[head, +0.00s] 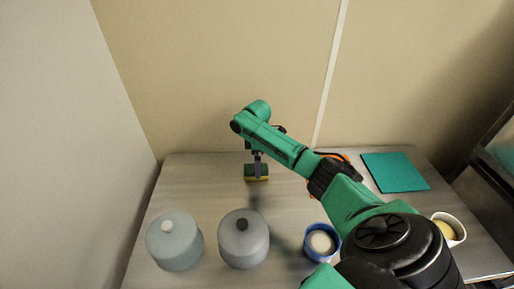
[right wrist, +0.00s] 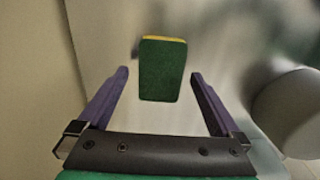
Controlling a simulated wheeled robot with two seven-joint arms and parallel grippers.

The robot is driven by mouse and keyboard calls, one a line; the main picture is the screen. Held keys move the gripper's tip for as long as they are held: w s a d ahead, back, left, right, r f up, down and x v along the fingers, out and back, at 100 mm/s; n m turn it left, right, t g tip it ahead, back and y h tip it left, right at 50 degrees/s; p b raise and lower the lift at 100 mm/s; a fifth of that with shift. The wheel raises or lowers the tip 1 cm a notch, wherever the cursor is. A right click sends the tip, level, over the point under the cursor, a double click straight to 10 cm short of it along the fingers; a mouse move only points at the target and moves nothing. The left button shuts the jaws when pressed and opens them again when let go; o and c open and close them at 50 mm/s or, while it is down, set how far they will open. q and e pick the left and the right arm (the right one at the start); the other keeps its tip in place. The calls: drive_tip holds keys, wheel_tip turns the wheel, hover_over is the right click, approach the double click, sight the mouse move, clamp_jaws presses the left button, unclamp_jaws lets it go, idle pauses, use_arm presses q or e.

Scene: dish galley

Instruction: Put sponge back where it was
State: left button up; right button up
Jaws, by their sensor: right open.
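The sponge (head: 257,173) is a small green block with a yellow layer, near the back of the grey table in the head view. In the right wrist view the sponge (right wrist: 161,72) shows its green face, with a yellow strip along the far edge. My right gripper (head: 257,158) points down just above it. Its purple fingers (right wrist: 160,76) are wide open, one on each side of the sponge, with a visible gap to both. I cannot tell whether the sponge rests on the table. My left gripper is out of view.
Two grey lidded jars (head: 174,243) (head: 243,241) stand at the front left. A blue-rimmed round container (head: 309,252) stands at the front middle, below my arm. A teal mat (head: 395,172) lies at the back right, and a white cup (head: 459,229) stands at the right. Walls close the back and left.

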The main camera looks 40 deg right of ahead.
wheel_tip(320, 180, up, 10)
drive_tip(key=b, duration=0.1)
drive_tip(key=shift+f, duration=0.15)
